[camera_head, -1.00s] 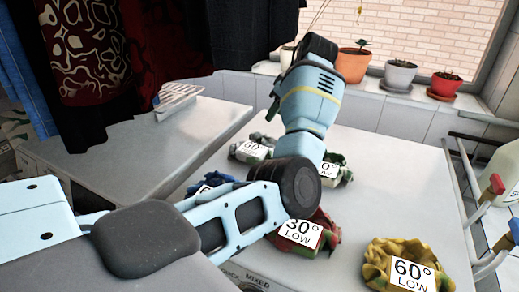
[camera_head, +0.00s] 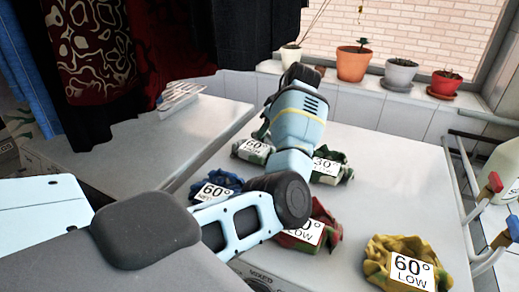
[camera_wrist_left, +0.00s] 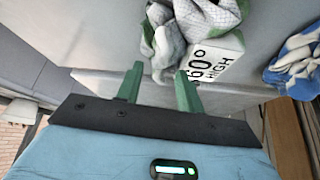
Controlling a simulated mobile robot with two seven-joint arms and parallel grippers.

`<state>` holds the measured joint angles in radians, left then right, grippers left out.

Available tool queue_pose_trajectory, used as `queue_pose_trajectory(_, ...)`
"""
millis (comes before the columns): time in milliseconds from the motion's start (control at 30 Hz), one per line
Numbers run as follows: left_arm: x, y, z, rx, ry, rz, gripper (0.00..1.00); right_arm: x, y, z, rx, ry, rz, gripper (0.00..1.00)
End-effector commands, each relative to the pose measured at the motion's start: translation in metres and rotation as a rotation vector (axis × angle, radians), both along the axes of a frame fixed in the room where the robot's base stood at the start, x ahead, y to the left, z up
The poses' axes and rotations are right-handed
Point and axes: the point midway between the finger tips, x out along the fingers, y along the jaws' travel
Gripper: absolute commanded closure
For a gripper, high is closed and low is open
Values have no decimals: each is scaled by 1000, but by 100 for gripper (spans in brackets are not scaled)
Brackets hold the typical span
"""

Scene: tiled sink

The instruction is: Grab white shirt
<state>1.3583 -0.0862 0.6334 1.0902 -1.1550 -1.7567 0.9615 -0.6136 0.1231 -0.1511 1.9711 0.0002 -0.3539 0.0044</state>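The white shirt is a crumpled white and grey cloth (camera_head: 238,147) with a white 60° tag, on the grey appliance top in the head view, partly behind my left arm. In the left wrist view the cloth (camera_wrist_left: 168,45) lies just ahead of my left gripper (camera_wrist_left: 159,72), and its tag reads 60° HIGH. The two green fingers are apart, with the cloth's edge near the gap between their tips. They do not close on it. In the head view my forearm hides the fingers. My right gripper is in neither view.
Other tagged cloths lie close by: a blue one (camera_head: 215,187), a red one (camera_head: 322,230), a green one (camera_head: 335,170) and a yellow one (camera_head: 405,250). A blue and white cloth (camera_wrist_left: 295,60) shows in the wrist view. Potted plants (camera_head: 353,62) line the sill behind.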

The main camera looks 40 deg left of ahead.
Motion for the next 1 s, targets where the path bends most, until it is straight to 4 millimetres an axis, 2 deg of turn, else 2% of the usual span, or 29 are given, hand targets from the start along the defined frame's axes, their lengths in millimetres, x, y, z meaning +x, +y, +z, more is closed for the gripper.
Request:
queue_pose_trajectory(100, 0, 0, 0, 0, 0, 0, 64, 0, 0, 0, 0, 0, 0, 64)
queue_pose_trajectory(300, 0, 0, 0, 0, 0, 0, 90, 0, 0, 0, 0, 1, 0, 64)
queue_pose_trajectory(400, 0, 0, 0, 0, 0, 0, 100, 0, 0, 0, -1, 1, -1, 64)
queue_pose_trajectory(1000, 0, 0, 5, 0, 0, 1, 100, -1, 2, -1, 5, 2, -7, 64)
